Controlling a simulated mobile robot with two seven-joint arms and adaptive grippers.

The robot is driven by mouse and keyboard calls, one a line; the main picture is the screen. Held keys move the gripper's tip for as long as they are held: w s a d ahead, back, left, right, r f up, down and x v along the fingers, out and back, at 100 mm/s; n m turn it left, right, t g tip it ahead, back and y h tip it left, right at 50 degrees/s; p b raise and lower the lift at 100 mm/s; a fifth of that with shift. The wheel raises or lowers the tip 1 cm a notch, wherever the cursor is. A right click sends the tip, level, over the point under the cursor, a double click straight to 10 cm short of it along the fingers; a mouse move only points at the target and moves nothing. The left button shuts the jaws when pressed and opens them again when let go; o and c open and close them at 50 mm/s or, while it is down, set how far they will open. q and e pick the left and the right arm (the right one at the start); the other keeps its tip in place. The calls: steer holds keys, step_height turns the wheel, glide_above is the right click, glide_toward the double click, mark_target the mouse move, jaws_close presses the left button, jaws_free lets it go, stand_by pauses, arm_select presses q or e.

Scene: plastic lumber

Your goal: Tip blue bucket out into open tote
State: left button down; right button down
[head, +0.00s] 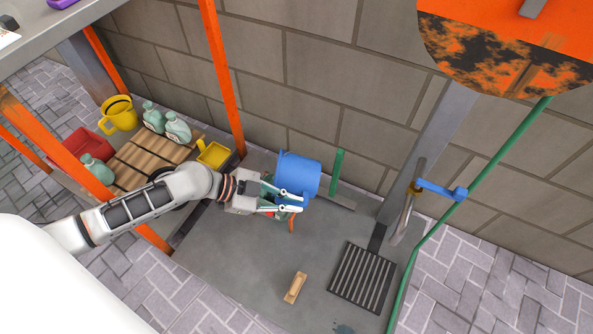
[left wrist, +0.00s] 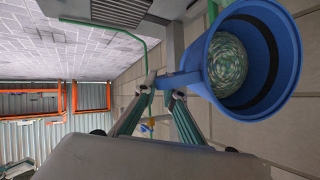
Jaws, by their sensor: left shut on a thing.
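The blue bucket (head: 300,172) is in the air above the grey floor slab, near the block wall. My left gripper (head: 287,201) is shut on its handle; in the left wrist view the fingertips (left wrist: 167,88) meet at the handle beside the rim. The bucket (left wrist: 288,50) shows its open mouth there, with a speckled green-white mass inside. In the head view its side shows and its mouth does not, so it looks tilted. I cannot tell which container is the open tote; a red bin (head: 77,146) stands at the left. My right gripper is out of view.
A wooden-slatted shelf (head: 140,160) holds pale green jugs (head: 178,129), a yellow jug (head: 119,115) and a yellow scoop-like container (head: 214,154). Orange posts (head: 222,80) flank it. A wooden block (head: 295,288) and drain grate (head: 362,277) lie on the slab. A tap pipe (head: 405,205) and green hose (head: 450,220) stand right.

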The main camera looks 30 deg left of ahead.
arm_select(q)
steer(key=shift+s+a+f+h+b, duration=0.15)
steer(key=shift+s+f+h+b, duration=0.1)
steer(key=shift+h+b, duration=0.25)
steer(key=shift+a+r+t+b, duration=0.2)
steer(key=shift+t+b, duration=0.1)
steer(key=shift+b, duration=0.1)
steer(key=shift+w+a+r+h, duration=0.15)
steer(key=shift+r+h, duration=0.1)
steer(key=shift+h, duration=0.15)
steer(key=shift+a+r+t, duration=0.15)
steer(key=shift+t, duration=0.15)
steer(key=shift+s+a+r+n+t+h, duration=0.15)
steer(key=shift+s+a+r+t+h, duration=0.1)
steer(key=shift+a+t+h, duration=0.3)
steer(key=shift+s+a+r+n+t+h, duration=0.1)
steer(key=shift+s+a+r+t+h, duration=0.15)
steer(key=shift+h, duration=0.45)
steer(key=shift+s+a+r+n+t+h, duration=0.2)
steer(key=shift+a+t+h, duration=0.25)
steer(key=shift+h, duration=0.2)
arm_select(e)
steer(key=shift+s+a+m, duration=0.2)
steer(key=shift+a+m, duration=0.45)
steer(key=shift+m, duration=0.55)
arm_select(q)
steer(key=shift+f, duration=0.1)
